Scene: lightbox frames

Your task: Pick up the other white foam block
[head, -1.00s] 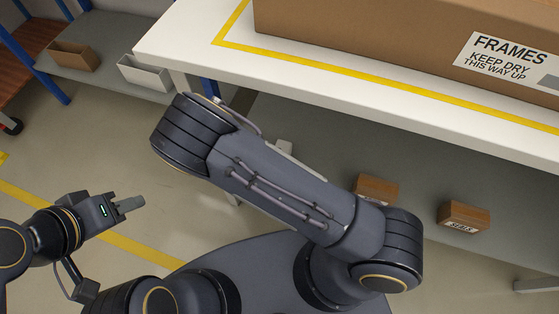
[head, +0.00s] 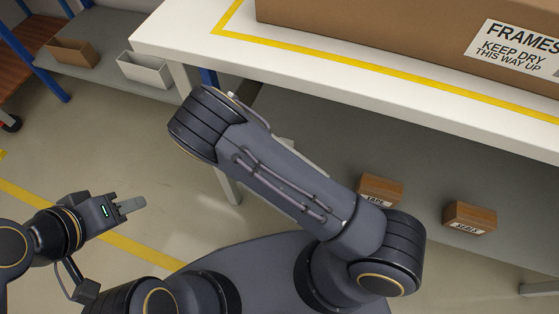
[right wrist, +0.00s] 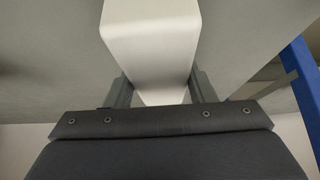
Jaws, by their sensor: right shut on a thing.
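A white foam block (right wrist: 152,40) fills the space between the two fingers of my right gripper (right wrist: 162,88) in the right wrist view. Both fingers touch its sides, and the block extends up past the top edge of the view. In the head view my right arm hides the right gripper and most of what it holds. My left gripper (head: 131,205) is low at the left in the head view, over the floor and away from the table. Its fingers overlap from this side, so their gap cannot be seen. I see no second white foam block.
A white table (head: 190,40) with a yellow taped border carries a large cardboard box (head: 380,30). Small brown boxes labelled TAPE (head: 380,188) and SEALS (head: 470,217) sit on the grey shelf below. A grey bin (head: 145,70) and a brown bin (head: 73,52) stand back left.

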